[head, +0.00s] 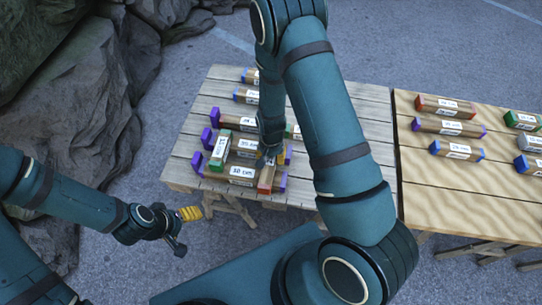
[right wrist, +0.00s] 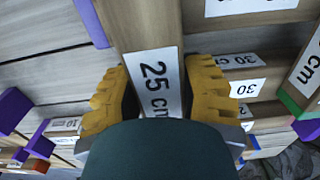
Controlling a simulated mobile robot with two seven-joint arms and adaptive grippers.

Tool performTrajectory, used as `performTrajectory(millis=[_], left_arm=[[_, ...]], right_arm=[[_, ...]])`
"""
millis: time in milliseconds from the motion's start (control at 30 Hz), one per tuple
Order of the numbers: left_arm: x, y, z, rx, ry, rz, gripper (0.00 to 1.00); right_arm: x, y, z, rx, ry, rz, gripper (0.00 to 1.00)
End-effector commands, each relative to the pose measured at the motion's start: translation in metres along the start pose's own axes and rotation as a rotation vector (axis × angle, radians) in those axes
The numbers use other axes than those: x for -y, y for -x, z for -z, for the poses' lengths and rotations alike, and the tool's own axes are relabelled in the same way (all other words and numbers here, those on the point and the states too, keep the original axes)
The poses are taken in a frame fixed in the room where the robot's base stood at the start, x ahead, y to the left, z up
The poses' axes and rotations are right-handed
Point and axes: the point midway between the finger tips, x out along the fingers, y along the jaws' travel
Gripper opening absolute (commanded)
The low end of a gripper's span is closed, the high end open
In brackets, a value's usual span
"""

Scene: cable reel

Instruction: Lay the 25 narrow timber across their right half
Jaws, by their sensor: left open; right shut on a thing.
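My right gripper (head: 268,157) is shut on the narrow 25 cm timber (head: 266,180). In the right wrist view its yellow fingers (right wrist: 158,100) grip both sides of the timber (right wrist: 150,25) around the "25 cm" label. The timber is over the right half of the purple-ended 30 cm timbers (head: 242,172), running crosswise to them; I cannot tell whether it touches them. A green-ended timber (head: 219,150) lies across their left half. My right arm hides part of the stack. My left gripper (head: 187,228) is open and empty, off the front left of the pale table (head: 180,172).
Blue-ended timbers (head: 250,96) lie at the back of the pale table. A second, yellower table (head: 430,185) on the right holds several labelled timbers (head: 446,106). Large rocks (head: 75,100) stand on the left. Paving is clear between rocks and table.

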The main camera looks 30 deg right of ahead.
Motion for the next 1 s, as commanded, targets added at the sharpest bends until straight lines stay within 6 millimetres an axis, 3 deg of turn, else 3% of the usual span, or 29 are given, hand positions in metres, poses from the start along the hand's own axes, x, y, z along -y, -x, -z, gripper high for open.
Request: performTrajectory(millis=[400,433,500,833,1000], left_arm=[[0.002,-0.005,-0.001,0.0,0.0,0.0,0.72],[0.002,-0.004,-0.001,0.0,0.0,0.0,0.72],[0.002,-0.004,-0.001,0.0,0.0,0.0,0.72],[0.002,-0.004,0.0,0.0,0.0,0.0,0.72],[0.002,-0.004,0.0,0.0,0.0,0.0,0.72]], right_arm=[[0.0,-0.006,0.0,0.0,0.0,0.0,0.0],[0.0,-0.006,0.0,0.0,0.0,0.0,0.54],[0.0,-0.006,0.0,0.0,0.0,0.0,0.72],[0.0,-0.004,0.0,-0.001,0.0,0.0,0.72],[0.001,0.014,0.001,-0.003,0.0,0.002,0.72]])
